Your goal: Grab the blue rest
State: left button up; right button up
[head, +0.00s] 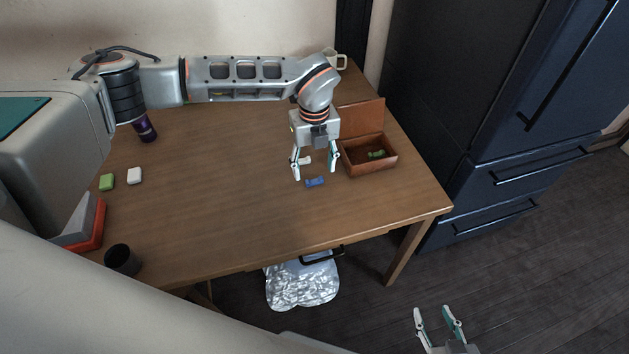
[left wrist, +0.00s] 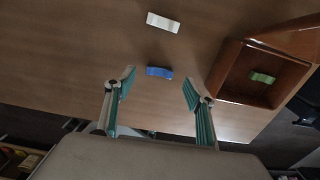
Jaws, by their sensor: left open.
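The blue rest (head: 315,182) is a small bar lying on the wooden table, left of the open box. It also shows in the left wrist view (left wrist: 159,72), just beyond the fingertips and between their lines. My left gripper (head: 314,173) is open and empty above the table, close to the blue rest; no contact with it shows. Its two fingers also show in the left wrist view (left wrist: 157,84). My right gripper (head: 438,314) is open and empty at the bottom right, over the floor, away from the table.
A white rest (head: 305,160) lies behind the blue one. A brown open box (head: 372,166) with a green rest (head: 376,154) inside stands to the right. A white block (head: 134,176), green block (head: 107,182), purple bottle (head: 144,129) and dark cup (head: 122,260) are at the left.

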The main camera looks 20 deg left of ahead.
aim_at(314, 181)
pick_arm(q)
notch_tip(314, 181, down, 4)
jog(key=shift+s+r, duration=0.1)
jog(key=c, duration=0.9)
jog(key=shift+r, duration=0.15)
